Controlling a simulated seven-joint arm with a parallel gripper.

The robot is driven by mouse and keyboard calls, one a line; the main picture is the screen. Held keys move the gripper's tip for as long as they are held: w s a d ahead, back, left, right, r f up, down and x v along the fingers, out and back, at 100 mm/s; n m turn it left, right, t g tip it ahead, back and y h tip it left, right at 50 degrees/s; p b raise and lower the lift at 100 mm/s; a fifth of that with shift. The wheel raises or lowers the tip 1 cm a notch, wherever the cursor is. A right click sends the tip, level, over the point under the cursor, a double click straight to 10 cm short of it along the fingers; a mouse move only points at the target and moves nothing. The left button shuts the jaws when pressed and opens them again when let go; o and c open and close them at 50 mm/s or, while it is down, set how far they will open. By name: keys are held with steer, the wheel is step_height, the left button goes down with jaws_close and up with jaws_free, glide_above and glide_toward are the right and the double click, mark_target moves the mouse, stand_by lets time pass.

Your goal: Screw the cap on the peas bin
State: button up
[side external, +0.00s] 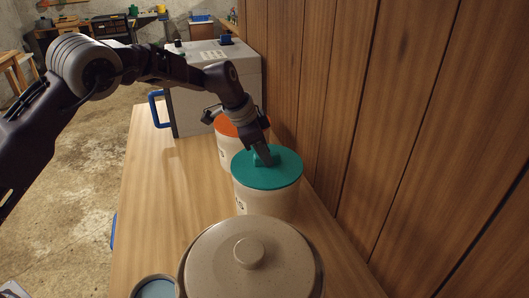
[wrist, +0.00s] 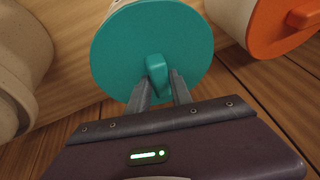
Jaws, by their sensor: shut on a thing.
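A teal round cap (side external: 283,177) with a raised grip bar lies over the mouth of a cream bin (side external: 268,204). Dark letters on the bin's left side are partly visible and seem to end in "AS", so I take it as the peas bin. My gripper (side external: 262,158) reaches down from the upper left, with its fingers closed on the cap's bar. In the wrist view, my gripper (wrist: 160,86) has its two fingers on the bar of the teal cap (wrist: 125,50). The cap looks level. I cannot tell how tightly it sits on the bin.
A cream bin with an orange cap (side external: 227,127) stands just behind. A large lidded stoneware crock (side external: 210,255) stands in front, close to the teal-capped bin. A wooden plank wall (side external: 350,120) rises on the right. The wooden counter (side external: 155,190) is clear on the left.

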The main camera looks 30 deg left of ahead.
steer(key=shift+d, duration=0.1)
jaws_close()
steer(key=m, duration=0.1)
steer(key=m+g+h, duration=0.1)
steer(key=m, duration=0.1)
steer(key=shift+w+a, duration=0.15)
steer(key=shift+a, duration=0.05)
steer(key=shift+d+m, duration=0.1)
steer(key=shift+m, duration=0.7)
steer(key=shift+m+g+h, duration=0.4)
steer(key=shift+m+g, duration=0.2)
steer(key=shift+m, duration=0.6)
steer(key=shift+m+g, duration=0.5)
steer(key=shift+m, duration=0.6)
steer(key=o, duration=0.7)
jaws_free()
